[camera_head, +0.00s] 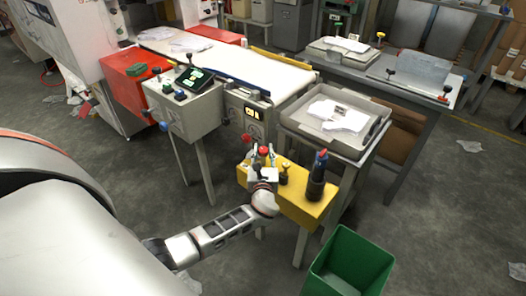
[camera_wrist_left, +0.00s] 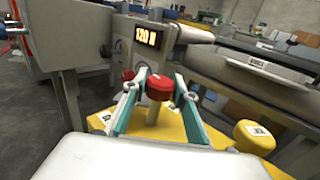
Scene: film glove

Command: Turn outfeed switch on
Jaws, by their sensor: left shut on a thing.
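My left gripper (camera_head: 262,158) is at the yellow block (camera_head: 314,208) beside the conveyor's end. It is shut on a red-capped knob (camera_head: 264,150). In the left wrist view the red-capped knob (camera_wrist_left: 159,86) stands upright on a pale stem between the two teal fingers. A smaller red knob (camera_head: 247,138) is on the front of the grey machine housing, also seen behind the left finger in the wrist view (camera_wrist_left: 128,75). A lit display (camera_head: 252,113) is above it. No readable label shows which control is the outfeed switch. My right gripper is out of view.
A dark bottle-like tool (camera_head: 317,177) and a small dark-stemmed knob (camera_head: 284,172) stand on the yellow block. A grey tray (camera_head: 291,119) of white film is behind. A control box (camera_head: 195,113) stands left, a green bin (camera_head: 350,264) in front. Open floor lies to the right.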

